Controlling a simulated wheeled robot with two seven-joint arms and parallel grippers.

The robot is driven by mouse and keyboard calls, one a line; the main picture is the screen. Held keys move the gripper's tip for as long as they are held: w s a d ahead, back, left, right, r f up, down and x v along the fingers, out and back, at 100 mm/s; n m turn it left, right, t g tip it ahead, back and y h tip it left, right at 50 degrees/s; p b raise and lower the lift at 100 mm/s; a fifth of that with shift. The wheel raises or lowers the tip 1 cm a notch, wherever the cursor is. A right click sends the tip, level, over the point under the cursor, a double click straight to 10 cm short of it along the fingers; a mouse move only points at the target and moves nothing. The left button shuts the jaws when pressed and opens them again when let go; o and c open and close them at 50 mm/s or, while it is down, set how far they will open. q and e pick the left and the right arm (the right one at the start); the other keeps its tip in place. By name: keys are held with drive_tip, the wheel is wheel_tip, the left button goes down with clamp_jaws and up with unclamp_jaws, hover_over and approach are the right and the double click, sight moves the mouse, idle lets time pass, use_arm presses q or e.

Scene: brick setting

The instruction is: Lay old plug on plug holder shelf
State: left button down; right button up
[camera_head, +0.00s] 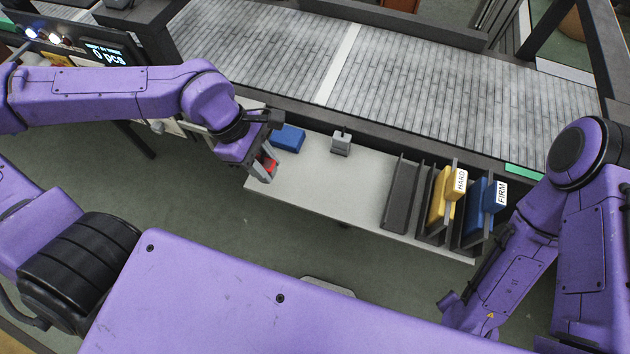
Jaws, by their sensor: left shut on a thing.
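My left gripper (265,163) is over the left end of the grey shelf table. It is shut on a small red plug (270,165), mostly covered by the fingers. I cannot tell whether the plug touches the surface. The plug holder shelf (403,192) is a dark rack with upright dividers at the right of the table. Its left slot is empty. A yellow plug marked HARD (441,196) and a blue plug marked FIRM (478,208) stand in the other slots. My right arm comes in at the right, and its fingers are hidden behind my body.
A blue block (288,138) lies right beside my left gripper. A small grey fixture (341,143) stands near the table's back edge. The table (330,184) is clear between there and the rack. A roller conveyor (400,85) runs behind.

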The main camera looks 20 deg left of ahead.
use_arm(q)
drive_tip(key=w+d+f, duration=0.4)
drive_tip(key=d+f, duration=0.1)
drive_tip(key=w+d+f, duration=0.2)
drive_tip(key=d+f, duration=0.1)
drive_tip(key=shift+w+d, duration=0.1)
drive_tip(key=shift+w, duration=0.15)
drive_tip(key=shift+f, duration=1.5)
drive_tip(key=c, duration=0.8)
unclamp_jaws()
drive_tip(key=shift+f, duration=0.1)
drive_tip(key=v, duration=1.2)
